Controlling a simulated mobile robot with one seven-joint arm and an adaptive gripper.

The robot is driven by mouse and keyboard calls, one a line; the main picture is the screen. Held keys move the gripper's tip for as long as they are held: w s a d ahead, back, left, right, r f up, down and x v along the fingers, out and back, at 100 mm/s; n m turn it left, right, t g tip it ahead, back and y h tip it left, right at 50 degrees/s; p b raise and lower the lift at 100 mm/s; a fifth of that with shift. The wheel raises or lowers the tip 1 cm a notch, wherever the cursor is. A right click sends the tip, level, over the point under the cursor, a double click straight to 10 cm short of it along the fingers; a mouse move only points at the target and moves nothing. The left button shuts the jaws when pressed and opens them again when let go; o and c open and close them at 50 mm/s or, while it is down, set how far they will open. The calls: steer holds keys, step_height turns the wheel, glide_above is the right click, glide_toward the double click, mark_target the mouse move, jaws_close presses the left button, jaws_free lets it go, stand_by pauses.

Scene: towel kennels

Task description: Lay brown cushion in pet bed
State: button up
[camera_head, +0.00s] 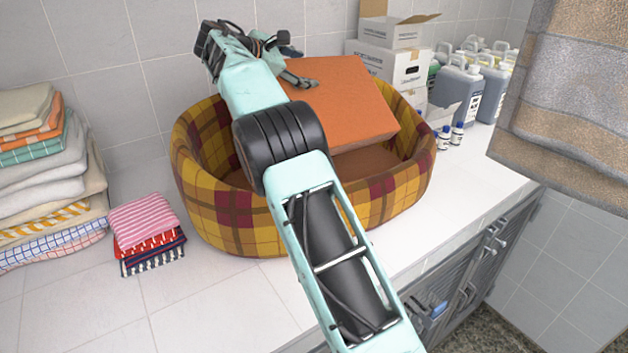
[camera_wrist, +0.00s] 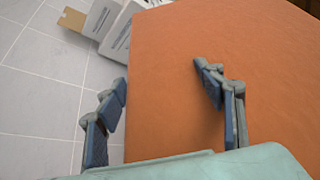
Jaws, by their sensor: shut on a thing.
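The brown cushion (camera_head: 345,100) is an orange-brown square pad. It is tilted over the plaid pet bed (camera_head: 235,215), with part of it inside the rim. The bed is round, yellow and maroon, and stands on the white counter. My gripper (camera_head: 298,78) is shut on the cushion's edge at the upper left in the head view. In the wrist view the cushion (camera_wrist: 230,60) fills the right side, with one finger of my gripper (camera_wrist: 165,105) over its face and the other beyond its edge. My arm hides part of the bed.
Folded towels (camera_head: 45,170) are stacked at the left, with a smaller pile (camera_head: 145,225) beside the bed. Cardboard boxes (camera_head: 390,60) and several grey jugs (camera_head: 460,90) stand behind and right. A towel (camera_head: 570,90) hangs at the upper right.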

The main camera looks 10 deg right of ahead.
steer(key=shift+s+f, duration=0.15)
steer(key=shift+f, duration=0.2)
step_height(320, 180, down, 9)
steer(key=shift+r+b, duration=0.1)
steer(key=shift+b, duration=0.3)
steer(key=o, duration=1.3)
steer(key=shift+f, duration=0.25)
steer(key=shift+o, duration=0.2)
steer(key=shift+r, duration=0.2)
steer(key=b+v, duration=0.2)
steer(key=v, duration=1)
